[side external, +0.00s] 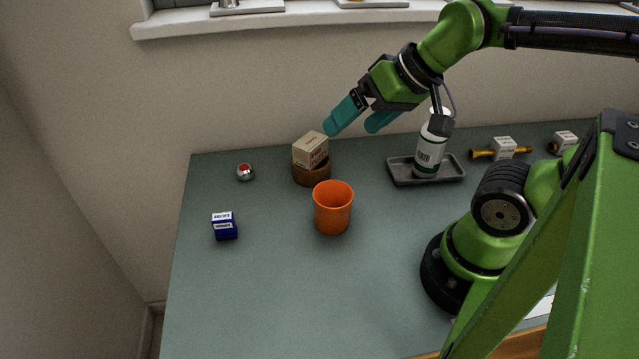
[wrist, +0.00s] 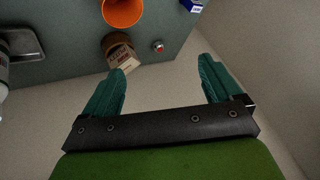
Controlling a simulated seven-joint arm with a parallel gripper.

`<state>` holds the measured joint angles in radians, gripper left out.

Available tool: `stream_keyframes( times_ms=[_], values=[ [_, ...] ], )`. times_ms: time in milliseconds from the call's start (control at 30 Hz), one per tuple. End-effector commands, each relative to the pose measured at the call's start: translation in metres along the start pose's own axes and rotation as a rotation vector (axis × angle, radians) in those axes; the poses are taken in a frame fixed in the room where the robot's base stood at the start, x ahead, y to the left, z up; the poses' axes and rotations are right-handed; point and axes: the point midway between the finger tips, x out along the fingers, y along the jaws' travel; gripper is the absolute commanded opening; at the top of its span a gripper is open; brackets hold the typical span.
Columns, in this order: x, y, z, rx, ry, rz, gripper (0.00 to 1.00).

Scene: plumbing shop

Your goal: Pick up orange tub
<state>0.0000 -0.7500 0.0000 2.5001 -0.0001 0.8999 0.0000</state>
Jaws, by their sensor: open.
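The orange tub (side external: 333,208) stands upright on the grey-green table, left of my arm's base. It also shows at the top edge of the wrist view (wrist: 122,10), partly cut off. My gripper (side external: 356,120) has teal fingers and is open and empty. It is raised above the table's back part, behind and above the tub. In the wrist view its two fingers (wrist: 163,75) are spread wide with nothing between them.
Just behind the tub, a cardboard box (side external: 311,150) sits on a round brown container (side external: 312,174). A white bottle (side external: 431,147) stands on a grey tray (side external: 402,172). A blue box (side external: 225,226) and a silver-and-red item (side external: 245,172) lie left. The table front is clear.

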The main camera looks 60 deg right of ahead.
Motion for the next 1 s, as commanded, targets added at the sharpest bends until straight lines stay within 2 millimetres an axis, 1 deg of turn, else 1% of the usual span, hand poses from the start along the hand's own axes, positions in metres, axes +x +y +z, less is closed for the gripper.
stream_keyframes(
  times_ms=[233, 300, 367, 467, 700, 800, 900, 967, 1000],
  values=[
    [0.000, 0.000, 0.000, 0.000, 0.000, 0.000, 1.00],
    [0.003, 0.000, 0.001, -0.001, -0.014, 0.003, 1.00],
    [0.009, 0.001, 0.003, 0.001, -0.042, 0.012, 1.00],
    [0.024, 0.001, -0.002, 0.004, -0.112, 0.042, 1.00],
    [0.068, 0.009, -0.015, 0.080, -0.394, 0.208, 1.00],
    [0.083, 0.014, -0.019, 0.127, -0.491, 0.291, 1.00],
    [0.091, 0.018, -0.022, 0.176, -0.559, 0.366, 1.00],
    [0.092, 0.019, -0.026, 0.208, -0.585, 0.404, 1.00],
    [0.089, 0.019, -0.028, 0.225, -0.588, 0.417, 1.00]
  ],
)
